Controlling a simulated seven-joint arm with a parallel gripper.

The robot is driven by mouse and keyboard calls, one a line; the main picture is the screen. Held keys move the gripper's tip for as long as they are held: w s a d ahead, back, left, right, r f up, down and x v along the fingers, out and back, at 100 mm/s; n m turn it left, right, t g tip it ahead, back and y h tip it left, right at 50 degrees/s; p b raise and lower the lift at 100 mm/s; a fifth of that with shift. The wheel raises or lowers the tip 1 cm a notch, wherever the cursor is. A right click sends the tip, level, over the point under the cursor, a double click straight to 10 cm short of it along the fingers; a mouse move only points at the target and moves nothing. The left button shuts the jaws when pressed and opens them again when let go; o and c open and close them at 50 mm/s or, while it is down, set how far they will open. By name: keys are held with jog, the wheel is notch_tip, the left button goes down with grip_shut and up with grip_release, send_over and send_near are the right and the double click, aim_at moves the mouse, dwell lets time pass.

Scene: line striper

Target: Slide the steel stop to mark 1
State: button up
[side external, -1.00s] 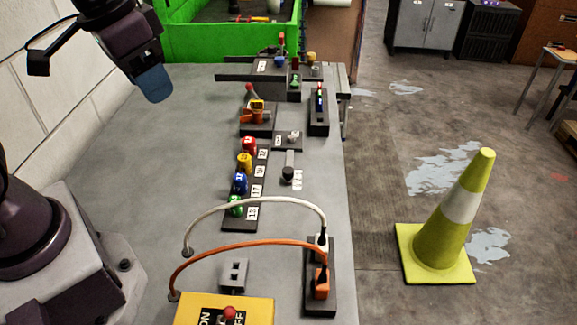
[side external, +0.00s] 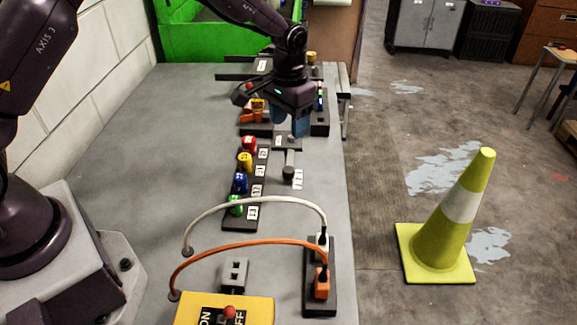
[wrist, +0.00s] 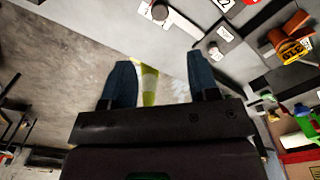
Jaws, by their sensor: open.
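My gripper (side external: 289,125) is open and empty, its blue fingers pointing down above a small dark plate (side external: 280,142) with a grey knob. In the wrist view my gripper (wrist: 160,68) has nothing between its fingers but distant background. A round dark knob (side external: 288,174) sits at the near end of a light grey strip, beside a white label with marks (side external: 298,179). It also shows at the top of the wrist view (wrist: 159,11), near the grey knob (wrist: 212,49). I cannot tell for certain which part is the steel stop, and mark 1 is too small to read.
A numbered row of red, yellow, blue and green knobs (side external: 241,182) stands to the left. White (side external: 255,199) and orange (side external: 250,241) cables arch over the near bench. An orange-labelled part (side external: 257,105) lies behind left. A yellow cone (side external: 465,215) stands on the floor.

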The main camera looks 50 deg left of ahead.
aim_at(289, 169)
notch_tip(289, 169, down, 13)
jog(key=shift+r, duration=0.15)
dwell(0.4)
grip_shut()
jog(key=shift+w+a, duration=1.55)
jog(key=shift+a, duration=0.1)
grip_release()
